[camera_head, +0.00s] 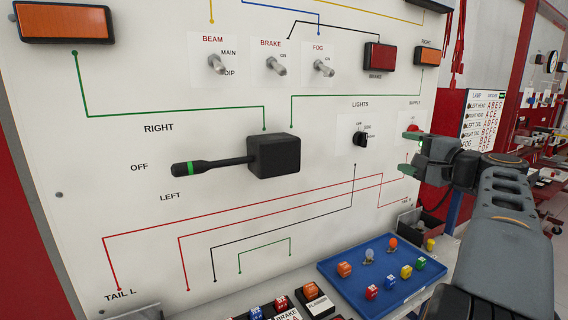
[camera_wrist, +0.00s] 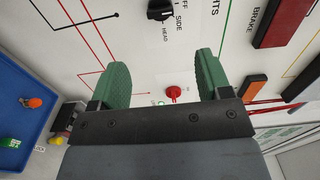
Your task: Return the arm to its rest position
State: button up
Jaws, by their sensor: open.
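My gripper (camera_head: 412,152) is at the right side of the white training panel (camera_head: 120,215) in the head view. Its green fingers are apart with nothing between them, in front of the supply area. In the wrist view my gripper (camera_wrist: 162,82) shows both green fingers spread. A red supply knob (camera_wrist: 174,92) on the panel lies between them in the picture. The knob also shows in the head view (camera_head: 412,129), just above the fingers. I cannot tell how far the fingers are from the panel.
A black lever switch (camera_head: 272,156) juts out of the panel, with toggle switches above it. A blue tray (camera_head: 340,273) with coloured parts sits below, next to several labelled blocks (camera_head: 314,300). A red-framed board (camera_head: 484,115) stands behind my arm.

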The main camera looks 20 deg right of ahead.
jog(key=a+f+n+g+y+p, duration=0.1)
jog(key=a+f+n+g+p, duration=0.15)
jog(key=a+g+p, duration=0.6)
jog(key=a+f+n+g+p, duration=0.15)
jog(key=a+n+p, duration=0.35)
jog(key=a, duration=0.8)
jog(key=s+a+f+n+g+h+p, duration=0.2)
jog(key=s+a+n+p, duration=0.2)
jog(key=s+p, duration=0.1)
jog(key=s+a+f+n+g+h+p, duration=0.2)
jog(key=s+a+f+n+p, duration=0.1)
jog(key=s, duration=0.4)
jog(key=n+p, duration=0.1)
jog(key=p, duration=0.1)
jog(key=shift+a+f+p, duration=0.3)
jog(key=shift+a, duration=0.1)
